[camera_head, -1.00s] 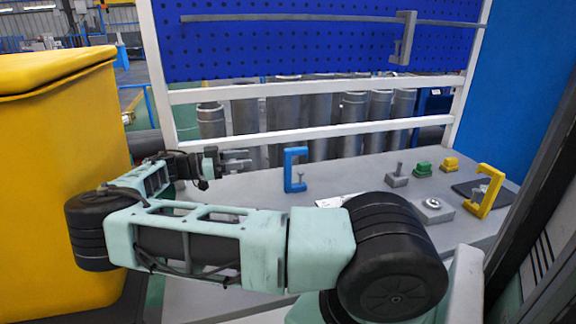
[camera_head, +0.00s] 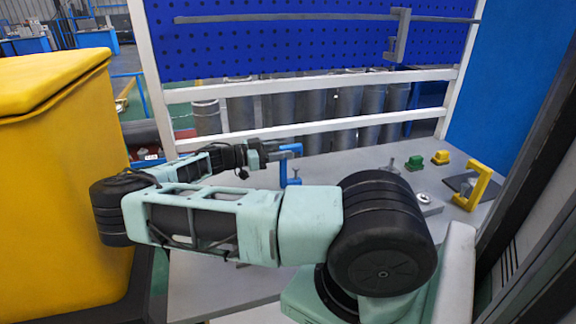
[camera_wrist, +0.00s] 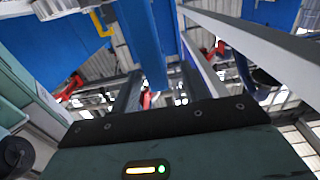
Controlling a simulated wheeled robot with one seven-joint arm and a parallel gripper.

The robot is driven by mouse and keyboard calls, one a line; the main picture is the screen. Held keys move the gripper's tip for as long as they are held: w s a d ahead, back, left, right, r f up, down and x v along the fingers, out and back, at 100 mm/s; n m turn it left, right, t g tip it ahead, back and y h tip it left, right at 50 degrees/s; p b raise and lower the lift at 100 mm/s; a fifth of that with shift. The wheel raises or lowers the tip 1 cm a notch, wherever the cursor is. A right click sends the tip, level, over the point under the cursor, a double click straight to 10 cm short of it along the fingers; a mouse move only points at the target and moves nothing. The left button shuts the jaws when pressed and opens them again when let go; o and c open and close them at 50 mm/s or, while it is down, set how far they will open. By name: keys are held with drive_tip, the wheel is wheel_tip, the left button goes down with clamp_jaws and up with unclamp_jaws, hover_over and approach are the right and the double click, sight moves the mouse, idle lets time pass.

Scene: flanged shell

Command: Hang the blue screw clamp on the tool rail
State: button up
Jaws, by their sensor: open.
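The blue screw clamp (camera_head: 284,172) stands upright on the grey bench, partly hidden by my gripper (camera_head: 276,153). My gripper is open at the clamp's upper part. In the wrist view, a blue bar of the clamp (camera_wrist: 143,40) shows between the two dark fingers (camera_wrist: 162,90); I cannot tell whether they touch it. The tool rail (camera_head: 330,18) is a thin grey bar across the blue pegboard, above and behind the clamp. A grey clamp (camera_head: 398,38) hangs near its right end. The rail's left and middle stretch is bare.
A yellow clamp (camera_head: 474,187) stands at the bench's right. Green (camera_head: 415,163) and yellow (camera_head: 440,157) blocks and small grey fixtures sit between. White frame bars (camera_head: 310,84) cross below the pegboard. A yellow bin (camera_head: 60,180) stands at the left.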

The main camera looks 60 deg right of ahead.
drive_tip(key=p+x, duration=0.2)
drive_tip(key=x, duration=0.1)
drive_tip(key=shift+s+d+r, duration=0.2)
drive_tip(key=shift+s, duration=0.2)
drive_tip(key=shift+s+d+f, duration=0.15)
drive_tip(key=shift+d, duration=0.05)
drive_tip(key=shift+c, duration=0.3)
clamp_jaws()
